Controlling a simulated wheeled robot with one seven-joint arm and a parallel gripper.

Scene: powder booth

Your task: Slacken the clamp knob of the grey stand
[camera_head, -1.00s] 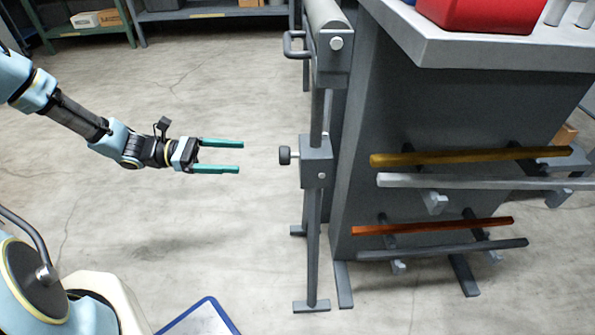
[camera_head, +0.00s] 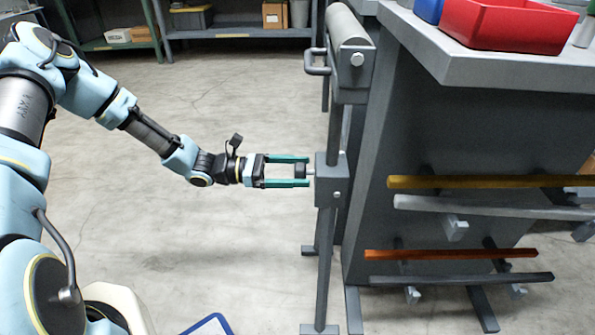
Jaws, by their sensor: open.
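The grey stand (camera_head: 327,225) stands upright left of the bench, with a clamp block (camera_head: 329,181) partway up its post. The dark clamp knob (camera_head: 300,171) sticks out to the left of the block on a short pale stem. My gripper (camera_head: 306,171) points right, with its two green fingers open. One finger lies above the knob and one below it, so the knob sits between the fingertips. Whether the fingers touch the knob I cannot tell.
A grey bench (camera_head: 475,65) with a red bin (camera_head: 508,22) stands right of the stand. Several coloured bars, among them a yellow bar (camera_head: 480,182), lie on pegs at its side. Shelves (camera_head: 240,33) stand at the back.

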